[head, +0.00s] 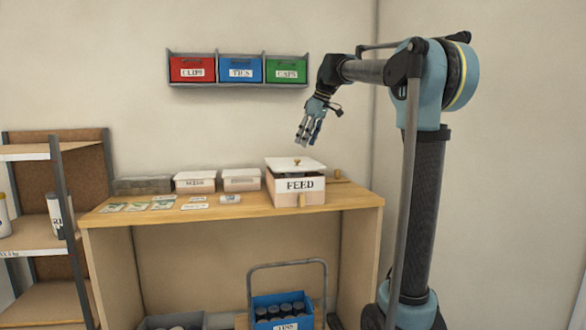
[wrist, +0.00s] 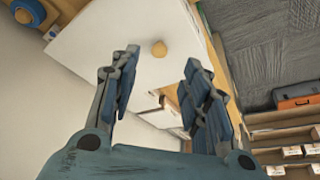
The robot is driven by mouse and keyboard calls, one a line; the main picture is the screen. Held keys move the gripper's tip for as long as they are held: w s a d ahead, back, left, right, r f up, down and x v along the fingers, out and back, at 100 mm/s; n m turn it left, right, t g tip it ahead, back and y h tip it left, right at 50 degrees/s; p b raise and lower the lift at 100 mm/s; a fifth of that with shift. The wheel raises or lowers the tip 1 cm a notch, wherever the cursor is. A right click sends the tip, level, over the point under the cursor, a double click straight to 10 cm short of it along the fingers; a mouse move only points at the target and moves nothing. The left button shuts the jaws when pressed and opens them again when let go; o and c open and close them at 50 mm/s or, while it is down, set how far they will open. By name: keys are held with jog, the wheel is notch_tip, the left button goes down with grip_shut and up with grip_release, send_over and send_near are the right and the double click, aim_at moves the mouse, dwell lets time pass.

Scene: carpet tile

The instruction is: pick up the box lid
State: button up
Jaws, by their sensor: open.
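The white box lid (head: 282,163) with a small round knob (head: 297,161) lies on the box marked FEED (head: 288,188), at the right part of the wooden bench. It looks slightly tilted on the box. My gripper (head: 309,131) is above the lid and apart from it. In the wrist view the lid (wrist: 100,45) fills the upper left, and its wooden knob (wrist: 159,49) shows between the fingertips of my gripper (wrist: 158,70). The fingers are spread with nothing between them.
Smaller lidded boxes (head: 194,181) stand left of the FEED box on the bench (head: 150,213). Packets lie in front of them. A wall rack (head: 238,84) with red, blue and green bins hangs above. A trolley with a blue crate (head: 283,308) stands below.

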jog(key=shift+x, duration=4.2)
jog(key=shift+c, duration=0.6)
grip_shut()
